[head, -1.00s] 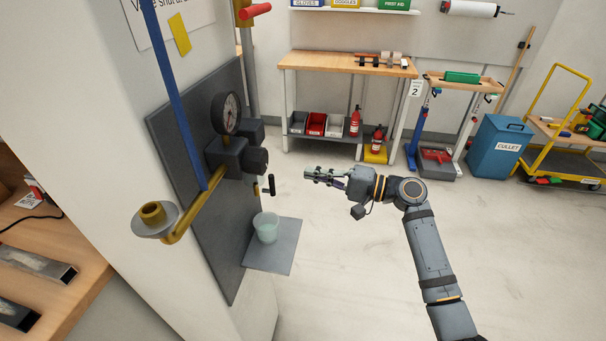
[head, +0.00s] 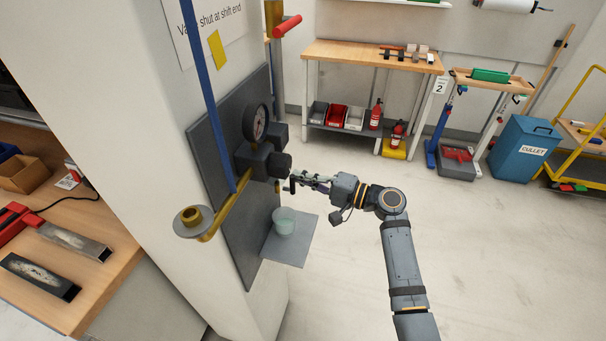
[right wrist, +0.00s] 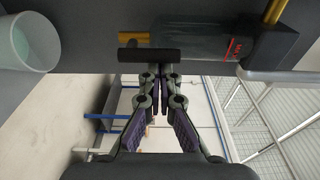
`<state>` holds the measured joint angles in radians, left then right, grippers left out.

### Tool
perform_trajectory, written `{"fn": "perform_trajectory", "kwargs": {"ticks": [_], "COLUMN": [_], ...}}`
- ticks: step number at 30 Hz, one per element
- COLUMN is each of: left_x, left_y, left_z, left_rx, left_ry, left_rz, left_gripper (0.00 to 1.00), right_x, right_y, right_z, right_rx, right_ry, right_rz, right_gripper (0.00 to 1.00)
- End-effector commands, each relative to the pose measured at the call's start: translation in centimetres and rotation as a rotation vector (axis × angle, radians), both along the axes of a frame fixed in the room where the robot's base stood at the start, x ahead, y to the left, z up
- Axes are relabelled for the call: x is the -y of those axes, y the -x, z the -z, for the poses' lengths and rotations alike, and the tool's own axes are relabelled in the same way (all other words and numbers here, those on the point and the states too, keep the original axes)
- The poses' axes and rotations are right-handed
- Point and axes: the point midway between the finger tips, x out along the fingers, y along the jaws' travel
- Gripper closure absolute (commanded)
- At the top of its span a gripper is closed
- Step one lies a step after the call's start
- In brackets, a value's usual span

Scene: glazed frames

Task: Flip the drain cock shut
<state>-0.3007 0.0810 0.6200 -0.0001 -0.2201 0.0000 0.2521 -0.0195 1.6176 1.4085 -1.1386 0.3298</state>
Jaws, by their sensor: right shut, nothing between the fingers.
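The drain cock has a small brass body (head: 277,187) and a black bar handle (head: 292,187), below the dark valve block on the wall panel. In the right wrist view the black handle (right wrist: 149,55) lies crosswise just beyond my fingertips, with brass (right wrist: 134,40) behind it. My right gripper (head: 298,180) is shut and empty, its tips right at the handle; I cannot tell whether they touch it. The fingertips (right wrist: 154,70) show close together in the right wrist view. My left gripper is not in view.
A translucent cup (head: 284,221) stands on a grey shelf (head: 290,250) below the cock; the cup also shows in the right wrist view (right wrist: 35,42). A round gauge (head: 256,123) and dark knob (head: 281,167) sit above. The floor right of my arm is clear.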

Motion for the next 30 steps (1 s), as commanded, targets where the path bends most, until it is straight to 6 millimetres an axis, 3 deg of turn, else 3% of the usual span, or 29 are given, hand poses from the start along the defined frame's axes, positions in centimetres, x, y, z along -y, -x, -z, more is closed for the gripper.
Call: {"fn": "perform_trajectory", "kwargs": {"ticks": [23, 30], "left_x": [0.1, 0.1], "left_y": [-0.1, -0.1], "left_z": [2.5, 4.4], "left_rx": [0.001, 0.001], "left_ry": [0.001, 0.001], "left_rz": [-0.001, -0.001], "left_gripper": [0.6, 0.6], "right_x": [-0.1, -0.1], "right_y": [0.2, 0.4], "right_z": [0.0, 0.2], "right_rx": [0.107, 0.18], "right_ry": [0.034, 0.058], "right_rz": [0.0, 0.0], "right_gripper": [1.0, 1.0]}}
